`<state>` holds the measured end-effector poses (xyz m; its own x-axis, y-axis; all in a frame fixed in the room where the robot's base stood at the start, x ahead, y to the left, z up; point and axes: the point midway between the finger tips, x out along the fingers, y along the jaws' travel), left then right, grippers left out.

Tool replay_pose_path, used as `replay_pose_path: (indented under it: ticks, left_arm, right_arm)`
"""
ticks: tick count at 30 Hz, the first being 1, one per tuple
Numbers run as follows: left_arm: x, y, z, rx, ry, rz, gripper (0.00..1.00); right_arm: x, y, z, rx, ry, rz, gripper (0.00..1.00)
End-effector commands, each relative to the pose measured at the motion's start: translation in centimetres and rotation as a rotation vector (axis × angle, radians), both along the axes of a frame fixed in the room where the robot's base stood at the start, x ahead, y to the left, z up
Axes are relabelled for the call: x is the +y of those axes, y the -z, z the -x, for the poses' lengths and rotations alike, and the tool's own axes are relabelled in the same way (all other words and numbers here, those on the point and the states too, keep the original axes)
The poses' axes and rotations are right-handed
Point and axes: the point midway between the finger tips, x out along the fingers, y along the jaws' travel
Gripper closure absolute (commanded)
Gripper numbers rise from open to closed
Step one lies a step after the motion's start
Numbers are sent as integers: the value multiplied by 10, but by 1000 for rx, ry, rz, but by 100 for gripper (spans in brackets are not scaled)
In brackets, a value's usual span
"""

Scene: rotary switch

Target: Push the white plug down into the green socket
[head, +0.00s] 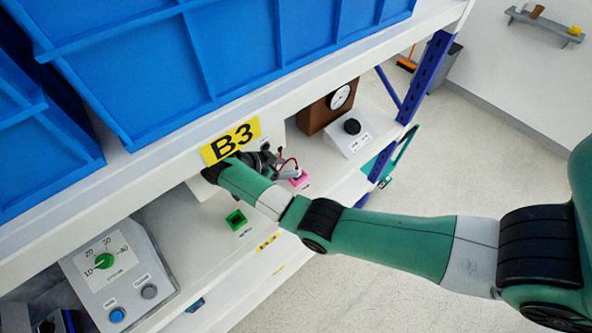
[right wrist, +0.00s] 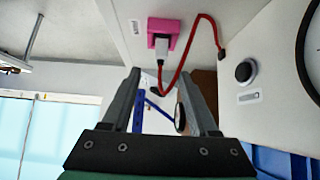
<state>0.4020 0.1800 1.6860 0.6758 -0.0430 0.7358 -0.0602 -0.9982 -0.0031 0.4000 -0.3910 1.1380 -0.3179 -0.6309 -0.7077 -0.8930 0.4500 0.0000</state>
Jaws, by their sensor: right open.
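The green socket (head: 235,219) sits on the shelf surface in the head view, left of and below my right gripper, and looks empty. The pink socket (head: 299,178) is close to that gripper; it also shows in the right wrist view (right wrist: 165,27). A whitish-grey plug (right wrist: 161,48) with a red cable is at the pink socket, apparently seated in it. My right gripper (head: 280,163) is open, with its fingers (right wrist: 160,76) apart near the plug in the right wrist view; nothing is held between them. My left gripper is out of view.
A grey panel with a green rotary dial (head: 104,260) and two buttons stands at the lower left. A white box with a black knob (head: 352,126) and a brown gauge box (head: 325,108) are at the right. The upper shelf with blue crates (head: 200,60) overhangs the workspace.

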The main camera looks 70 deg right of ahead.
Motion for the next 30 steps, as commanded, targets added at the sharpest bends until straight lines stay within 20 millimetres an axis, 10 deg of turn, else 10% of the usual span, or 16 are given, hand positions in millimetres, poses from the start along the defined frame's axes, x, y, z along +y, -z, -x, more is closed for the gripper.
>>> replay_pose_path:
  ticks: [5,30]
  left_arm:
    - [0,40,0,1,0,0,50]
    - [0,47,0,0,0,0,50]
  right_arm:
    - [-22,36,12,-2,3,0,40]
    - [-70,76,35,0,-1,1,40]
